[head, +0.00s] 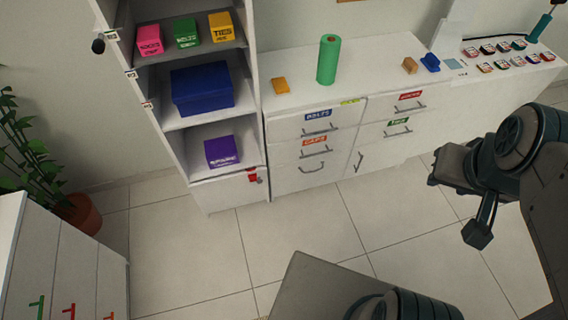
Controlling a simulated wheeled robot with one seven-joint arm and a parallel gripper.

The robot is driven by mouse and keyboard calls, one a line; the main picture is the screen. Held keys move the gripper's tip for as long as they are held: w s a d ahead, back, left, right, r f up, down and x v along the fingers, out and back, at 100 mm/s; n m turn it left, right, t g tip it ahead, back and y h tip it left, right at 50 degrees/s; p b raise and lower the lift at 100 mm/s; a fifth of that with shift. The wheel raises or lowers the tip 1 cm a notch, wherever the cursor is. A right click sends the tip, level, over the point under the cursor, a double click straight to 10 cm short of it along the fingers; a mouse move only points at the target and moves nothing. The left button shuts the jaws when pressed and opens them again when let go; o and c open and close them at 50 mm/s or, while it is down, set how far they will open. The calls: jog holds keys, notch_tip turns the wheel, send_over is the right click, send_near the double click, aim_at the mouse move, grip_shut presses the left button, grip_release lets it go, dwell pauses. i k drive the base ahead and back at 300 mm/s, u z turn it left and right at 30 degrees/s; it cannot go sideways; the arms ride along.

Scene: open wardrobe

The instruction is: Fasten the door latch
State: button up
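A small red latch (254,176) sits at the right front edge of the white wardrobe (226,197), just below the lowest open shelf. It is too small to tell whether it is fastened. The wardrobe's shelves stand open to view, and a black knob (98,46) shows at its left edge. My gripper (433,180) is at the right, over the floor in the picture and well apart from the latch. I see it from the side and cannot tell whether its fingers are open; nothing shows in it.
The shelves hold pink, green and yellow boxes (186,34), a blue box (202,89) and a purple box (222,151). A drawer unit (285,150) with a green roll (328,60) stands right of it. A plant (75,205) and white cabinet (62,258) are left. The tiled floor is clear.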

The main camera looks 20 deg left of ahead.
aim_at(253, 178)
jog(key=i, duration=0.9)
jog(key=u, duration=0.9)
jog(key=i, duration=0.65)
jog(key=u, duration=0.5)
